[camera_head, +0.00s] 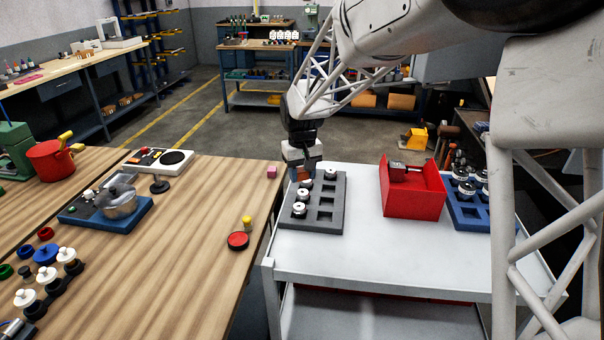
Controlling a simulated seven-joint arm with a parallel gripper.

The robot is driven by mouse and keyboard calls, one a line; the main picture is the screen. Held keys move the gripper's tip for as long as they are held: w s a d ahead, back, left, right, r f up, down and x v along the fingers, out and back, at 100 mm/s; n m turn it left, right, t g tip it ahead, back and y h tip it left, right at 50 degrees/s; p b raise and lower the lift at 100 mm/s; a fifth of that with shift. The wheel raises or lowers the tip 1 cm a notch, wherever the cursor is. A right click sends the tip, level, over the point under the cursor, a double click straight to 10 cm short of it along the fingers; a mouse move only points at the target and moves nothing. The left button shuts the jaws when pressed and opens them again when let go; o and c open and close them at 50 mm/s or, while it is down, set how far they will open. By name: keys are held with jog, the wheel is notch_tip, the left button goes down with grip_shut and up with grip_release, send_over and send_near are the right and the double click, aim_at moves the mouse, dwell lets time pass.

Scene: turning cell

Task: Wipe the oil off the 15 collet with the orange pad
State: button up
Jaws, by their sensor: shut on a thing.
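My gripper (302,168) points down over the back left of the grey foam tray (336,222) on the white cart. It is shut on a small orange piece, which looks like the orange pad (294,174) and is mostly hidden by the fingers. Several silver collets stand upright in the tray: one at the front left (299,209), one behind it (302,194), one close below the gripper (307,183) and one at the back right (331,174). Their size marks and any oil are too small to read. I cannot tell whether the pad touches a collet.
A red open bin (412,207) with a grey metal part stands right of the tray. A blue tray (476,217) of tool holders is further right. The cart's front is clear.

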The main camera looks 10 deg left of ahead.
jog(key=m, duration=0.5)
jog(key=shift+s+m, duration=0.1)
jog(key=shift+m, duration=0.2)
jog(key=shift+f, duration=0.1)
